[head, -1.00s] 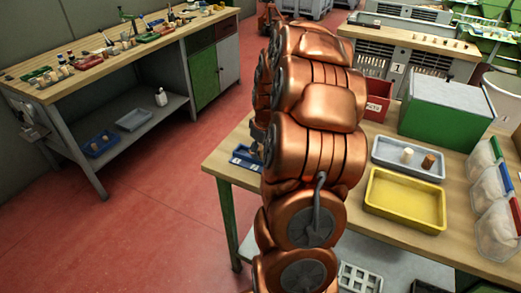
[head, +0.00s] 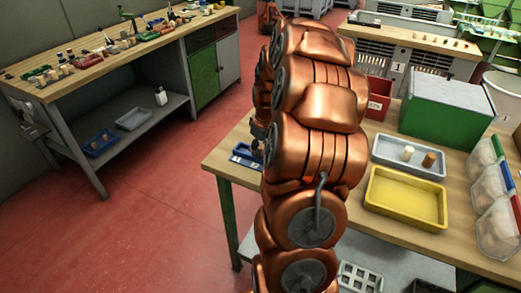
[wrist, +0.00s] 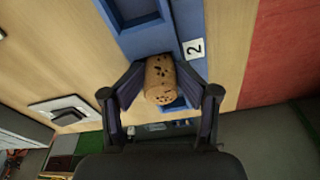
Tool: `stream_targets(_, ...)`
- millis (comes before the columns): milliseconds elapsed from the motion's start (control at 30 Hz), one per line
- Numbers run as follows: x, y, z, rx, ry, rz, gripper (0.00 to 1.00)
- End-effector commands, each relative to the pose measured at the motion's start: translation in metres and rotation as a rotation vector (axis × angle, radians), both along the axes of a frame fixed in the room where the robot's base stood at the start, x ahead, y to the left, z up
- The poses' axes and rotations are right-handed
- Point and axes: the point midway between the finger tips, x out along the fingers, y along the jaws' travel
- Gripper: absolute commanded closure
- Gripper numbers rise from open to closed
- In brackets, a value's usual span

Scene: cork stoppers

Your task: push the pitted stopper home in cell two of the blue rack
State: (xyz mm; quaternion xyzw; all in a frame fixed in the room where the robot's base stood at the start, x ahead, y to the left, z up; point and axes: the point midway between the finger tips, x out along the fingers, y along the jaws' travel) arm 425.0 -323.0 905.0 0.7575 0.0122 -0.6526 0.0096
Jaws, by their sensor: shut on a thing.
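The pitted stopper (wrist: 160,80) is a light-brown cork with dark holes in its face. In the wrist view it sits between the two fingers of my gripper (wrist: 161,88), which is shut on it. The blue rack (wrist: 188,18) lies below, with a white label "2" (wrist: 194,48) beside the stopper. The stopper covers most of the cell by that label; how deep it sits there, I cannot tell. An empty cell (wrist: 138,12) shows above it in the picture. In the head view the blue rack (head: 241,157) shows at the table's left end, partly hidden by my arm.
A grey tray (head: 385,159) with a pale stopper (head: 408,153) and a brown one (head: 429,160) stands right of my arm. A yellow tray (head: 405,225), a red bin (head: 378,97) and a green-and-grey box (head: 450,110) are close by. Clear bins line the right edge.

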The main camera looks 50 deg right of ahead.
Motion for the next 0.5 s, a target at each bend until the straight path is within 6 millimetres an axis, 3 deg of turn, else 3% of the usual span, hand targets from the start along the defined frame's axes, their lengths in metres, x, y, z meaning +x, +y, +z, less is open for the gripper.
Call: stream_targets(500, -0.0008, -0.0030, -0.0077, -0.006, 0.002, 0.001, 0.65)
